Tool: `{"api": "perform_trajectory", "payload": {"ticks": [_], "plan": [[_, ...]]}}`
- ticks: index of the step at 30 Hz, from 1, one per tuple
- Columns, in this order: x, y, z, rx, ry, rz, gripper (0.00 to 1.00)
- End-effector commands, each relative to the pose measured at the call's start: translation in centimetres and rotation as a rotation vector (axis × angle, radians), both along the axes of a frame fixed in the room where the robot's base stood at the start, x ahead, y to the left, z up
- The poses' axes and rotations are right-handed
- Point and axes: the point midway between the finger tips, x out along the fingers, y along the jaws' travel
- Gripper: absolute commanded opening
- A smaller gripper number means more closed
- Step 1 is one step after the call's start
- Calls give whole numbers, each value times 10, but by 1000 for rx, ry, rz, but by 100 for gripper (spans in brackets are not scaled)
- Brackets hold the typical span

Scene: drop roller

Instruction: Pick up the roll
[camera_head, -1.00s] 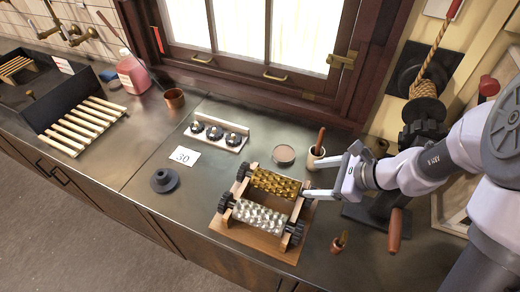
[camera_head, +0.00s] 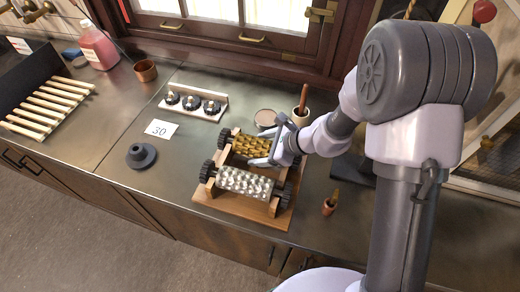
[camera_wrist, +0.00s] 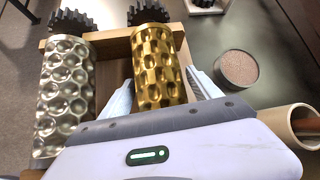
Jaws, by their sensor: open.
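A gold dimpled roll (camera_head: 250,146) and a silver dimpled roll (camera_head: 246,182) lie side by side in a wooden stand (camera_head: 212,205) on the counter. Both have dark gear ends. In the wrist view the gold roll (camera_wrist: 158,66) runs up the middle, and the silver roll (camera_wrist: 66,88) is to its left. My gripper (camera_head: 265,146) is open over the gold roll's right part. In the wrist view my gripper (camera_wrist: 160,88) has one finger on each side of the gold roll. I cannot tell whether the fingers touch it. The gold roll's near end is hidden behind my gripper.
A round tin (camera_head: 265,118) and a cup with a wooden handle (camera_head: 299,116) stand close behind my gripper. A rack of dark knobs (camera_head: 193,103), a "30" card (camera_head: 161,129) and a dark round piece (camera_head: 141,155) lie left. The counter between is clear.

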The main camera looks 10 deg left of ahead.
Motion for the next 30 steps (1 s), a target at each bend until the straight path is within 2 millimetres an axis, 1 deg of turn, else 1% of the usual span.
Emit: {"api": "perform_trajectory", "payload": {"ticks": [1,2,6,11,12,13,23,26,30], "plan": [[0,0,1,0,0,0,72],[0,0,1,0,0,0,68],[0,0,1,0,0,0,41],[0,0,1,0,0,0,9],[0,0,1,0,0,0,2],[0,0,1,0,0,0,0],[1,0,4,3,-3,0,0],[1,0,19,2,-5,1,0],[1,0,54,3,-5,0,0]]}}
